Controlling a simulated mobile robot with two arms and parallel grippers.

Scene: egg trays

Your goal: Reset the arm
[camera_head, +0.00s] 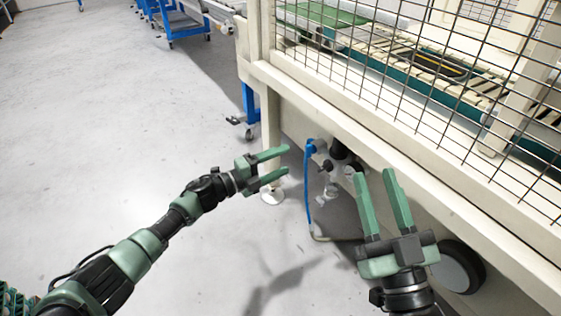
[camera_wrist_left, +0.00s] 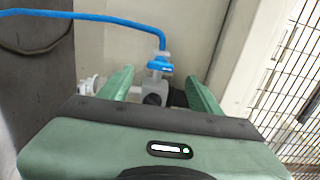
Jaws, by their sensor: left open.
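My left gripper (camera_head: 286,160) reaches in from the left with its two green fingers spread and nothing between them. It is in front of the blue hose and valve fittings under the machine frame. In the left wrist view its fingers (camera_wrist_left: 160,82) are apart, with the blue-handled valve (camera_wrist_left: 158,66) seen beyond the gap. My right gripper (camera_head: 375,174) points up at the lower right, its two fingers apart and empty, in front of the machine's lower beam. Neither gripper holds anything.
A cream machine frame (camera_head: 400,150) with a wire mesh guard fills the right, a conveyor (camera_head: 440,70) behind it. A blue hose (camera_head: 308,190) hangs below. A blue cart (camera_head: 183,27) stands at the back. The grey floor (camera_head: 100,120) at left is clear.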

